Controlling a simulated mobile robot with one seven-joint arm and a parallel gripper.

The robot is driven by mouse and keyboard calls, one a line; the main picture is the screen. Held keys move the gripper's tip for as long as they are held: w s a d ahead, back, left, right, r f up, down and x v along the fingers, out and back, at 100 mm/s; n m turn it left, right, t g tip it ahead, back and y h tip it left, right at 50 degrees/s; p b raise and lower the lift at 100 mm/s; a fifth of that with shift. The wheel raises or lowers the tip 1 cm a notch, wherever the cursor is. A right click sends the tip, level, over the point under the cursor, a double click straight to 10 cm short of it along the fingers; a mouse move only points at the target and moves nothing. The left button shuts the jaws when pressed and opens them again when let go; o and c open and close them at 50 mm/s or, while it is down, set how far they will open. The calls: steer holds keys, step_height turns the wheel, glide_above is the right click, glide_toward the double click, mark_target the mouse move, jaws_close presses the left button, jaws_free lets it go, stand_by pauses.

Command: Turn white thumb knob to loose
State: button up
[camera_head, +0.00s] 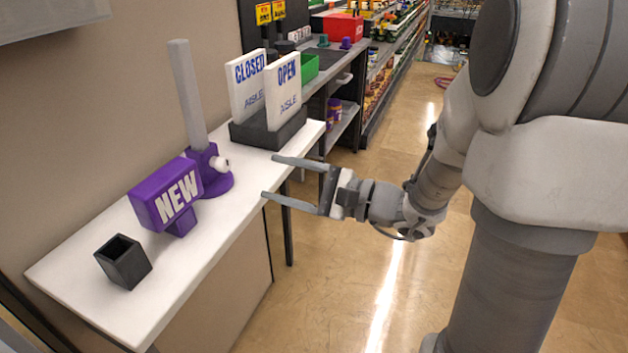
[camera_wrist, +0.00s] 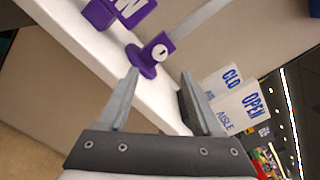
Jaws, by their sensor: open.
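The white thumb knob (camera_head: 221,163) sticks out from the right side of a purple base (camera_head: 212,185), which holds a tall pale grey post (camera_head: 187,92). The base stands on a white narrow table. In the wrist view the white knob (camera_wrist: 161,52) shows on the purple base (camera_wrist: 142,62), beyond the fingertips and between them. My gripper (camera_head: 268,177) is open and empty, off the table's front edge, to the right of the knob and apart from it. In the wrist view its two fingers (camera_wrist: 158,82) point toward the table.
A purple NEW sign (camera_head: 167,194) and a black open cup (camera_head: 123,262) stand left of the base on the white table (camera_head: 75,272). CLOSED and OPEN signs (camera_head: 284,90) stand in a dark holder (camera_head: 268,133) behind. The floor to the right is clear.

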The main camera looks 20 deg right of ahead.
steer(key=v, duration=0.6)
steer(key=shift+s+d+p, duration=0.15)
steer(key=shift+d+p, duration=0.05)
steer(key=shift+p, duration=0.1)
steer(key=shift+a, duration=0.1)
